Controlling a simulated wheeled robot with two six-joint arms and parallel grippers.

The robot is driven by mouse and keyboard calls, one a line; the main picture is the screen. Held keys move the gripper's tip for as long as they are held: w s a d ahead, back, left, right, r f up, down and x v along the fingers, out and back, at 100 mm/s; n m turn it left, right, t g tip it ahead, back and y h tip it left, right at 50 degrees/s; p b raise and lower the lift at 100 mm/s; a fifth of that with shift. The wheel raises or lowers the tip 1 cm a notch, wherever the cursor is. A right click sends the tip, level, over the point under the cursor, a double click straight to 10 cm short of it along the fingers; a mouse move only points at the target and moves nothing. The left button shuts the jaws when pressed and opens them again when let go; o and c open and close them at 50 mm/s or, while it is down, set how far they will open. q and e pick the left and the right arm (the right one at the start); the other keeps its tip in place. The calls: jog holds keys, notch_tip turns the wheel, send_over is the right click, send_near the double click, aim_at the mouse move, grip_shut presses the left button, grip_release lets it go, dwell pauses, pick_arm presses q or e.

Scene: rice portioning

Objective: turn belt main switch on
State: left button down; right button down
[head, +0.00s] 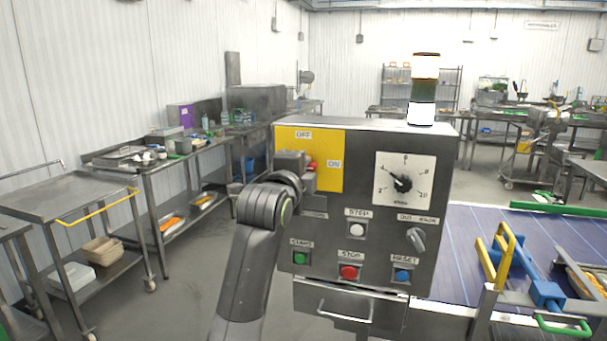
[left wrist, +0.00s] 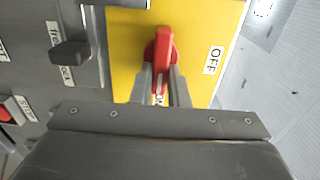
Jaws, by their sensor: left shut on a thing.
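The belt main switch is a red lever (left wrist: 162,55) on a yellow plate (head: 328,155) at the upper left of the grey control box (head: 375,250). In the head view only a bit of its red shows beside my gripper. An OFF label (left wrist: 214,60) is at the plate's top and an ON label (head: 334,164) is at its right. My left gripper (left wrist: 160,92) is shut on the red lever, one finger on each side. The lever lies in line with the fingers, its end toward a label mostly hidden between them. My right gripper is not in view.
The box also carries a dial (head: 404,182), a selector knob (head: 416,239), and green, red, blue and white buttons. A blue conveyor belt (head: 465,240) runs to the right. Steel tables (head: 75,190) stand at the left, with open floor between.

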pick_arm(q)
jog(key=shift+r, duration=0.25)
jog(key=c, duration=1.8)
grip_release()
jog(key=shift+c, duration=0.2)
jog(key=o, duration=0.4)
jog(key=shift+w+a+f, duration=0.1)
jog(key=shift+w+f, duration=0.1)
jog(key=shift+w, duration=0.1)
jog(key=shift+o, duration=0.2)
jog(key=shift+s, duration=0.1)
jog(key=b+v, duration=0.5)
jog(key=v, duration=1.2)
jog(key=shift+s, duration=0.15)
